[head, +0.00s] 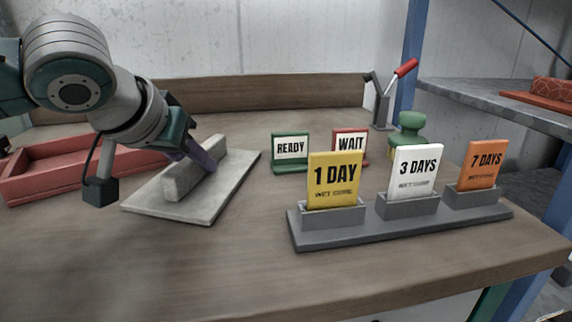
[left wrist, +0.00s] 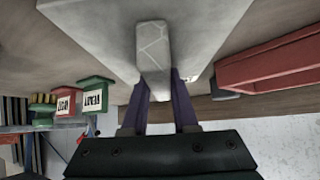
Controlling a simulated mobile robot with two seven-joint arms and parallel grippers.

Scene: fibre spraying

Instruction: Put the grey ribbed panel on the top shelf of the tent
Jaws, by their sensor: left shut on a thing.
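The grey ribbed panel (head: 231,179) is a flat pale slab with one thick raised rib along its middle. It is over the left part of the wooden table in the head view; whether it rests on the table or is slightly above it, I cannot tell. My left gripper (head: 207,161) is shut on the rib near its far end. In the left wrist view the panel (left wrist: 95,32) fills the top middle, and the purple fingers of the gripper (left wrist: 162,98) sit on both sides of the rib. My right gripper is not in view. No tent is clearly recognisable.
A red tray (head: 60,179) lies behind the panel at left. A grey stand (head: 400,226) with yellow, white and orange day cards is at front right. READY (head: 290,150) and WAIT (head: 351,143) signs and a green object (head: 407,133) stand behind. A grey shelf (head: 480,98) is at right.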

